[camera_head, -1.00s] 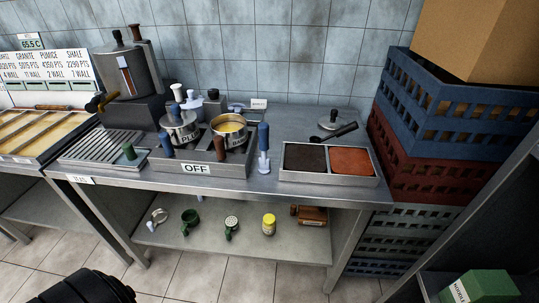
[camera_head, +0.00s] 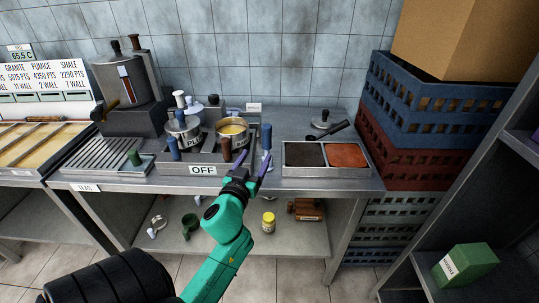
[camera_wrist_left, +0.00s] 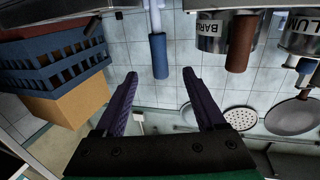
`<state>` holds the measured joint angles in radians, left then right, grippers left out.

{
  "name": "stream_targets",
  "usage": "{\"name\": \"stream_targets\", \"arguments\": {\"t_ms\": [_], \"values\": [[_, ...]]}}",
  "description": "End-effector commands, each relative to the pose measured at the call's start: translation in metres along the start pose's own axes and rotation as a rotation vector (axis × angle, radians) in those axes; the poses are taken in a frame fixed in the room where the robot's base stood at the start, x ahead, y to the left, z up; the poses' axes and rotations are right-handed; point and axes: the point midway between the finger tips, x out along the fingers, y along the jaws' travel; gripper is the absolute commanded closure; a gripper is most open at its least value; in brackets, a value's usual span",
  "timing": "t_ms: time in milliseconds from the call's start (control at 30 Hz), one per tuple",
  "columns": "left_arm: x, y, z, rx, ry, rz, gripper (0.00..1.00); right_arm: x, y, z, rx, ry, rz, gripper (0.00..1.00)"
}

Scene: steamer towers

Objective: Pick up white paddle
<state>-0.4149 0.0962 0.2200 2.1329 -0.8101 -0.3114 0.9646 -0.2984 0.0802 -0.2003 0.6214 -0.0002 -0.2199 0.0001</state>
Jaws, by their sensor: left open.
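I cannot tell for sure which tool is the white paddle. A white handle (camera_head: 179,98) stands up behind the pots. A blue-handled tool (camera_head: 266,138) with a pale lower part stands upright at the right end of the burner unit. My left gripper (camera_head: 254,168) is open and empty at the counter's front edge, just below and in front of the blue-handled tool. In the left wrist view, which looks upside down, the blue handle (camera_wrist_left: 158,56) shows between and beyond the open fingertips (camera_wrist_left: 160,80). My right gripper is not in view.
Two pots (camera_head: 232,131) and a brown handle (camera_head: 226,149) are left of my gripper. A two-part tray (camera_head: 327,174) of dark and orange contents is to its right. Stacked crates (camera_head: 400,150) rise at the right. A yellow-topped jar (camera_head: 268,223) is on the lower shelf.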

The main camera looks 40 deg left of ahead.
Motion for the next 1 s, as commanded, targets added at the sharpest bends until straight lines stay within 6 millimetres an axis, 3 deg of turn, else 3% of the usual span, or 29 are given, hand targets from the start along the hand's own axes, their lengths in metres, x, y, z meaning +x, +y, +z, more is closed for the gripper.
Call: {"name": "stream_targets", "arguments": {"t_ms": [133,300,700,800,1000], "values": [[0.024,0.001,-0.006,0.001,0.011,0.007,0.28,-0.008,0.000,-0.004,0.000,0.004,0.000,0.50],[0.070,0.001,-0.006,0.000,0.009,0.006,0.28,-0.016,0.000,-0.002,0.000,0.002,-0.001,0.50],[0.135,0.002,-0.007,0.000,0.007,0.004,0.28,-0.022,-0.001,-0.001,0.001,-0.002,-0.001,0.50],[0.144,0.002,-0.006,-0.001,0.006,0.006,0.28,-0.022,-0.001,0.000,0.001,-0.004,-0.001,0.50],[0.145,0.002,-0.006,-0.001,0.005,0.006,0.28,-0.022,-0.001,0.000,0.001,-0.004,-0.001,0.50]]}}
